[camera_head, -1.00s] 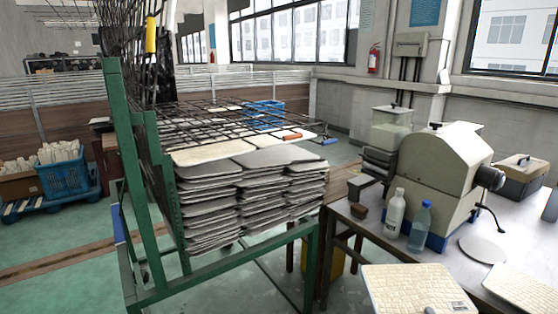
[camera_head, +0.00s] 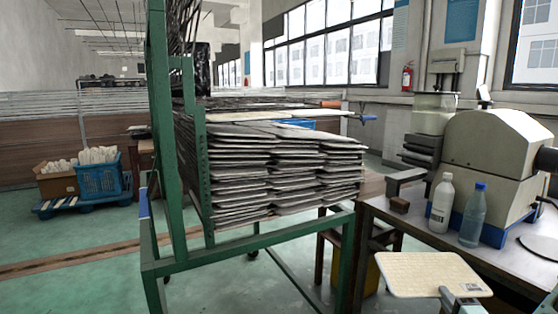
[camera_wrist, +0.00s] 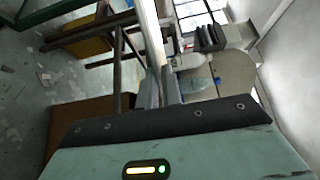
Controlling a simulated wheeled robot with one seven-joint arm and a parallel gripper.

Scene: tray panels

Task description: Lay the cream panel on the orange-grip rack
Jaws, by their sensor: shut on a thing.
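The cream panel (camera_head: 425,270) is in the lower right of the head view, roughly level, with a small dark printed label near its right corner. My gripper (camera_head: 452,294) is shut on its near edge. In the wrist view, the panel (camera_wrist: 152,38) shows edge-on as a pale strip between my gripper's fingers (camera_wrist: 160,92). The orange grip (camera_head: 331,104) of the rack sticks out at the top right of the stack; its wire rack is seen almost edge-on, so its surface is hard to make out. The panel is apart from it, lower and to the right.
A green frame (camera_head: 205,180) holds the stack of grey loaded racks (camera_head: 285,170). A workbench (camera_head: 480,240) at right carries a white bottle (camera_head: 442,205), a blue-capped bottle (camera_head: 473,215) and a beige machine (camera_head: 495,150).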

